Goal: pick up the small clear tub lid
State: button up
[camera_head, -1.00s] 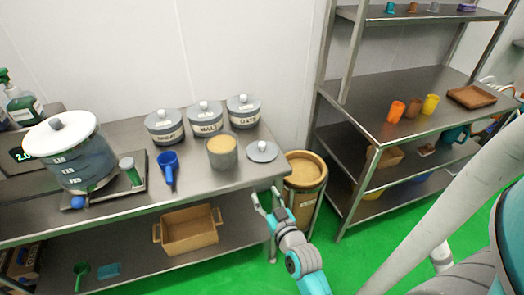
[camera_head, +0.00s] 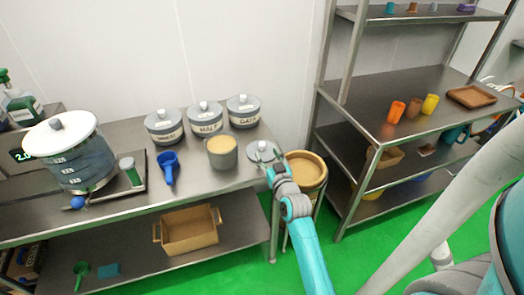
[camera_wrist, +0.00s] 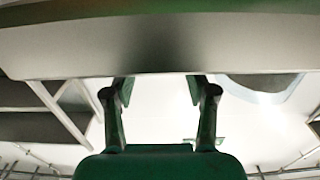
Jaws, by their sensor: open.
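The small clear tub lid (camera_head: 256,148), a pale grey disc with a knob, lies flat on the steel table, right of the open tub (camera_head: 222,152) with tan contents. My gripper (camera_head: 268,157) is open at the lid's front right side and partly covers it. I cannot tell whether they touch. In the wrist view, my gripper (camera_wrist: 158,88) has its two fingers apart with nothing clearly between them. I cannot make out the lid there for certain.
Several lidded canisters (camera_head: 205,117) stand behind the tub. A blue scoop (camera_head: 168,166) lies to its left. A round tan-topped bin (camera_head: 306,168) stands just right of the table's end. A steel shelf unit (camera_head: 365,95) stands further right.

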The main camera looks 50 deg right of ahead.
aim_at(263, 146)
jog(key=shift+x, duration=2.4)
grip_shut()
